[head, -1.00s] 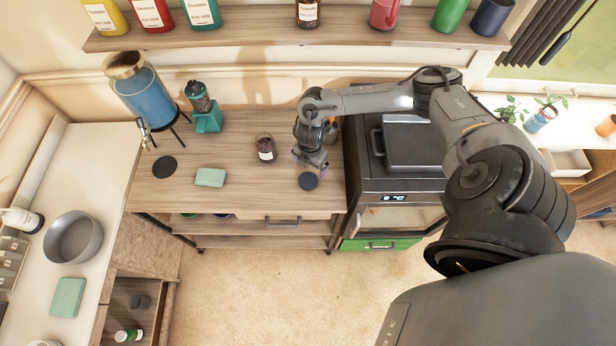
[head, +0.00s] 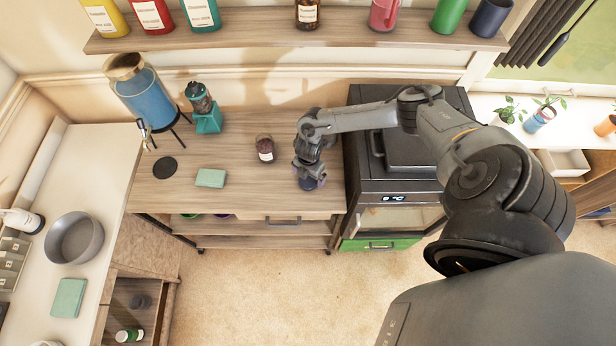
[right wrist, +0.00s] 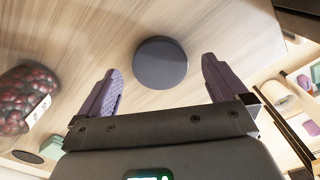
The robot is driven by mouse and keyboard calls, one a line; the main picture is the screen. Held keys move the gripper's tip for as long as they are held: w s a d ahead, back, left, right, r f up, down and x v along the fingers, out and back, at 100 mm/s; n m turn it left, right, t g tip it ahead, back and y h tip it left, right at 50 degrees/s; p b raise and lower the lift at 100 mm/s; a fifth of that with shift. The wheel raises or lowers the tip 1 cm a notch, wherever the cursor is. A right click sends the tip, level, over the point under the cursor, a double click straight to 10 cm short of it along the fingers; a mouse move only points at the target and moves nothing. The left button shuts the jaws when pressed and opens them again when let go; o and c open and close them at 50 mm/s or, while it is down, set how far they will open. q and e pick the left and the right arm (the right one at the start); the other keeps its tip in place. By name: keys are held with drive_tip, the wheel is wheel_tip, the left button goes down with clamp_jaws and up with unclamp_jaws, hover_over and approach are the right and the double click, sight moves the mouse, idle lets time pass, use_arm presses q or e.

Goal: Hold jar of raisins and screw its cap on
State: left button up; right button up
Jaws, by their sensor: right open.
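The jar of raisins (head: 266,148) stands upright on the wooden counter, left of my right gripper. It also shows at the left edge of the right wrist view (right wrist: 28,98), with dark red contents and a white label. The dark round cap (right wrist: 161,62) lies flat on the counter, and in the head view (head: 308,184) it is partly covered by my gripper. My right gripper (head: 309,176) is open and empty over the cap. In the right wrist view its purple fingers (right wrist: 161,84) stand apart, with the cap between and beyond their tips. My left gripper is not in view.
A green cloth (head: 211,178), a dark disc (head: 165,167), a teal grinder (head: 207,121) and a blue dispenser (head: 148,100) are on the counter left of the jar. A black appliance (head: 395,170) borders it on the right. The counter in front of the jar is clear.

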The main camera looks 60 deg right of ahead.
sight(309, 180)
drive_tip(key=shift+f, duration=1.05)
drive_tip(key=c, duration=1)
drive_tip(key=shift+c, duration=0.3)
wheel_tip(309, 180, up, 10)
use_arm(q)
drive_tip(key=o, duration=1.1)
